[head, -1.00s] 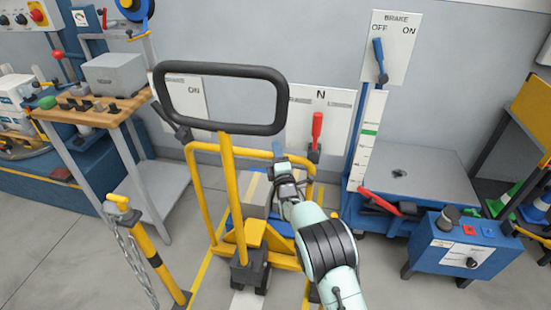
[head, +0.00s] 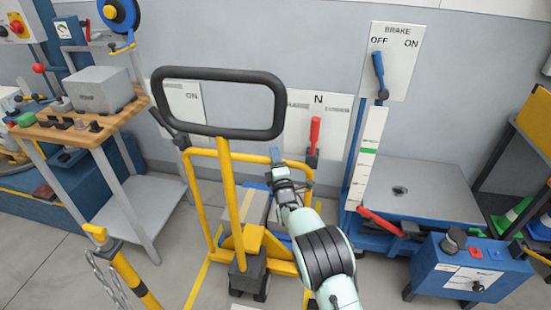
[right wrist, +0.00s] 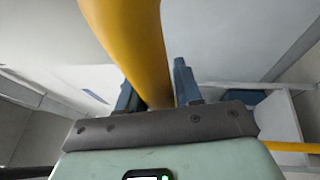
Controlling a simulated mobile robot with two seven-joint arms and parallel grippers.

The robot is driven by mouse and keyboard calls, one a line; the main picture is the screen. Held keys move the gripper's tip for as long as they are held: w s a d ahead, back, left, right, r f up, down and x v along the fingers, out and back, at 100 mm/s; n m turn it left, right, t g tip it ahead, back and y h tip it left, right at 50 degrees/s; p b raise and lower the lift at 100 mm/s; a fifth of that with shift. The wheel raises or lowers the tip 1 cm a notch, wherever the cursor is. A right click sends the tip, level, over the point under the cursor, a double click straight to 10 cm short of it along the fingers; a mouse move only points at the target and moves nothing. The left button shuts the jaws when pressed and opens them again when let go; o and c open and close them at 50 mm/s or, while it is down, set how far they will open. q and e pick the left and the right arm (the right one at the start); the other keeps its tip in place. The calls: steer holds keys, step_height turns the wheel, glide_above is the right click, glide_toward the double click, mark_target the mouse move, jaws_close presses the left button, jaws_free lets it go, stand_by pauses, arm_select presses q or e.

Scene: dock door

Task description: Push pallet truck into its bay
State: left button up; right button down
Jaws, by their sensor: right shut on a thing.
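The pallet truck has a black loop handle (head: 220,72) on a yellow stem, and a yellow tubular frame (head: 191,180) behind it. It stands upright in the middle of the head view, facing the wall. A grey box with a tan strip (head: 256,203) shows behind the stem, partly hidden. My right gripper (head: 276,157) is at the frame's top bar, right of the stem. In the right wrist view a yellow bar (right wrist: 135,45) runs between its fingers, and it is shut on this bar. Yellow floor lines (head: 197,287) show beside the truck. My left gripper is out of view.
A yellow-black post with a chain (head: 134,276) stands at the near left, beside a wooden-topped bench (head: 130,112). A blue lift table (head: 420,203) and a blue control box (head: 470,270) stand at the right. The wall with lever panels (head: 318,108) closes the far side.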

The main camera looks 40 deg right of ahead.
steer(key=shift+d, duration=0.15)
steer(key=c, duration=0.8)
jaws_free()
steer(key=shift+c, duration=0.2)
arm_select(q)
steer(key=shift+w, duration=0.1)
arm_select(e)
steer(key=shift+s+a+f, duration=0.1)
steer(key=shift+s+a, duration=0.15)
steer(key=shift+s, duration=0.05)
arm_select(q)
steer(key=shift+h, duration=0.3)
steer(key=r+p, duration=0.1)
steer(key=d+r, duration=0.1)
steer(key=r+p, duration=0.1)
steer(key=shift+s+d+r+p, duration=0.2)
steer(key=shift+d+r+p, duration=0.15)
arm_select(e)
steer(key=v, duration=1.2)
steer(key=shift+s, duration=0.25)
steer(key=shift+f, duration=0.15)
